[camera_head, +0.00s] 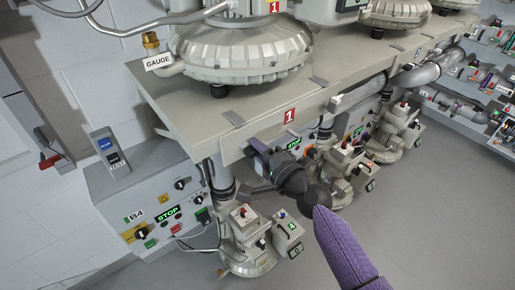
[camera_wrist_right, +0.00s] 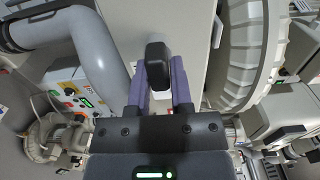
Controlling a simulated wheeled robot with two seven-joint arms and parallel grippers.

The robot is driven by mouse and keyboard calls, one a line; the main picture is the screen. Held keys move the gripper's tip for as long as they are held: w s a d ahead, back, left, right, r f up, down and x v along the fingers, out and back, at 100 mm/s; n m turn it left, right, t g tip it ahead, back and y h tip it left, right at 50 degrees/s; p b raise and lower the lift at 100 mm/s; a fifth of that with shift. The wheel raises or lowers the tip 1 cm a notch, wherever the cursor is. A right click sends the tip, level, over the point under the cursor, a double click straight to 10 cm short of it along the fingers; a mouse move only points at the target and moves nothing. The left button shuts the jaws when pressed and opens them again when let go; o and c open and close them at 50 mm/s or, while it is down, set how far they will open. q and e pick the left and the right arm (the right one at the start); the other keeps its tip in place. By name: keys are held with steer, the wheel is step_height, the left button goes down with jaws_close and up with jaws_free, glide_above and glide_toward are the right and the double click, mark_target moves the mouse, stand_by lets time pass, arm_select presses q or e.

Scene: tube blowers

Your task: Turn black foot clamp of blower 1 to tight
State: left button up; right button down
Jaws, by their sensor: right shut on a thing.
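Blower 1 (camera_head: 240,58), a large ribbed beige housing, stands on the bench (camera_head: 190,108), whose front edge carries a red "1" label (camera_head: 289,115). My right arm comes in from the lower right in the head view, with the right gripper (camera_head: 257,146) at the bench's front edge. In the right wrist view, the black foot clamp (camera_wrist_right: 156,62) shows as an upright black handle between the two purple fingers of the right gripper (camera_wrist_right: 160,85), which is shut on it. In the head view the gripper largely hides the clamp. My left gripper is not in view.
A grey control box (camera_head: 120,215) with a green STOP display stands at the left under the bench. Pumps with small switch boxes (camera_head: 287,231) stand below. In the wrist view a thick grey pipe (camera_wrist_right: 100,62) runs close left of the gripper. Open floor lies at the right.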

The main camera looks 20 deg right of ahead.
steer(key=c, duration=0.6)
jaws_free()
steer(key=shift+o, duration=0.2)
steer(key=b+v, duration=0.1)
steer(key=v, duration=0.9)
